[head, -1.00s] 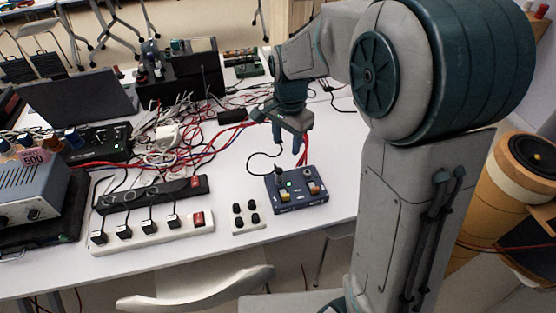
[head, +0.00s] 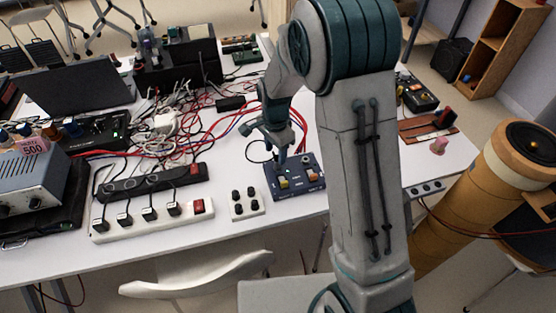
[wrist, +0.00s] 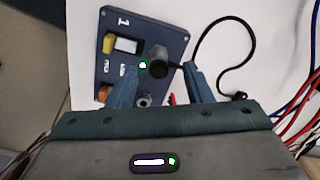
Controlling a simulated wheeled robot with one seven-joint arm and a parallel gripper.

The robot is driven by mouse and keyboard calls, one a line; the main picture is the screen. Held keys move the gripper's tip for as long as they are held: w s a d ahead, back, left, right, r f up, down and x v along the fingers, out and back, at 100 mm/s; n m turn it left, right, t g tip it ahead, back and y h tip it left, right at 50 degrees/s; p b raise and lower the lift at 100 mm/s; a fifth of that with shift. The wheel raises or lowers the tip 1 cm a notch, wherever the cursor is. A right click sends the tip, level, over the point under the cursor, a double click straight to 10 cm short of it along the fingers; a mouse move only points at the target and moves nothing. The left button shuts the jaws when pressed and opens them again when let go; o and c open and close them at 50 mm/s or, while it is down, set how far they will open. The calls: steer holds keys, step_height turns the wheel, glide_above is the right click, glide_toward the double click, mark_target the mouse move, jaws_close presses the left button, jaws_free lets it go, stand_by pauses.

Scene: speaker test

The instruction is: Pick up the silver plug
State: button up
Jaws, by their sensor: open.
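A dark blue control box (head: 298,191) lies on the white table; it also shows in the wrist view (wrist: 173,27). The silver plug (wrist: 143,99) is a small round metallic piece near the box's edge in the wrist view, partly hidden by my left finger. It shows small at the back of the box in the head view (head: 307,159). A black plug (wrist: 158,70) with a black cable sits beside it on the box. My gripper (head: 282,158) is open above the box's back edge. In the wrist view its fingers (wrist: 161,82) stand either side of the black plug.
White power strip (head: 150,222) and black power strip (head: 150,183) lie left of the box. A white block with black knobs (head: 246,204) is close to its left. Tangled cables (head: 170,125) lie behind. A white chair (head: 195,275) stands at the table's front.

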mark_target(277, 156)
steer(key=f, duration=0.4)
steer(key=shift+d+f, duration=0.15)
steer(key=shift+d, duration=0.15)
steer(key=shift+c, duration=0.4)
jaws_close()
steer(key=shift+w, duration=0.1)
